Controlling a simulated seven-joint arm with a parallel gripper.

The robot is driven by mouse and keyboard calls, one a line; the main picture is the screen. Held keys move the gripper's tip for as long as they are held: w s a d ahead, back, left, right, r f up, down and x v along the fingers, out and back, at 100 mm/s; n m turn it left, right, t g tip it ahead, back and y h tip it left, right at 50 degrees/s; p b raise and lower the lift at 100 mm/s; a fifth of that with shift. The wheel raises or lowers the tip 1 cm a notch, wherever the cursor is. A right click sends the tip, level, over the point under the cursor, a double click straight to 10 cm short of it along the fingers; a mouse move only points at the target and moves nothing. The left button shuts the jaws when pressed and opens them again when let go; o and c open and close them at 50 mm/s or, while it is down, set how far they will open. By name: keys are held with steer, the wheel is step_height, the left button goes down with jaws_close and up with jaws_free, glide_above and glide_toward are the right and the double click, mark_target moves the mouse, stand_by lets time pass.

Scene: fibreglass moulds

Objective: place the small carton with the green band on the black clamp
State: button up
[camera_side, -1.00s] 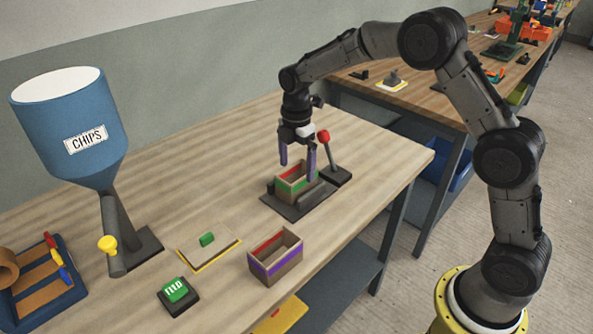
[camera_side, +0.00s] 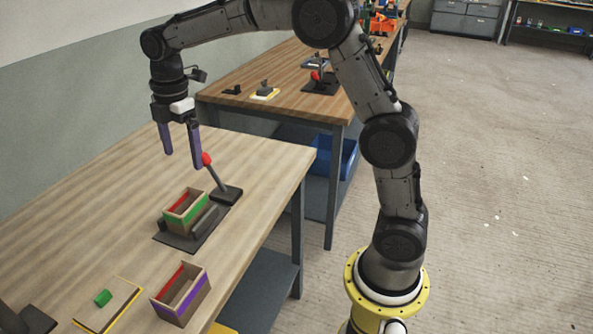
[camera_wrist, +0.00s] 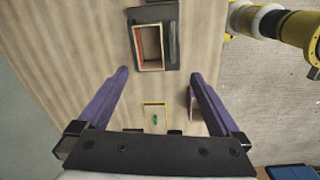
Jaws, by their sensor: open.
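The small carton with the green band (camera_side: 184,216) is an open-topped box with a red strip inside. It stands upright on the base plate of the black clamp (camera_side: 165,239), beside the clamp's dark bar. The wrist view also shows the carton (camera_wrist: 150,62) on the dark clamp plate (camera_wrist: 171,12), with the bar along its right side. My gripper (camera_side: 182,160) is open and empty, its two purple fingers above the carton and apart from it. Both fingers also show in the wrist view (camera_wrist: 160,75), with nothing between them.
A lever with a red knob (camera_side: 207,159) rises behind the clamp, close to my fingers. A carton with a purple band (camera_side: 186,299) stands in front. Left of it lies a yellow-edged board (camera_side: 88,313) bearing a green block (camera_side: 103,298).

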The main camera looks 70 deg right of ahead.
steer(key=s+r+m+t, duration=0.25)
steer(key=s+m, duration=0.25)
steer(key=s, duration=0.5)
steer(key=s+r+m+t, duration=0.1)
steer(key=s+r+m, duration=0.2)
steer(key=s+m, duration=0.55)
steer(key=s+f+m+t, duration=0.1)
steer(key=s+f, duration=0.3)
steer(key=s, duration=0.6)
steer(key=shift+s+m, duration=0.25)
steer(key=shift+m, duration=0.5)
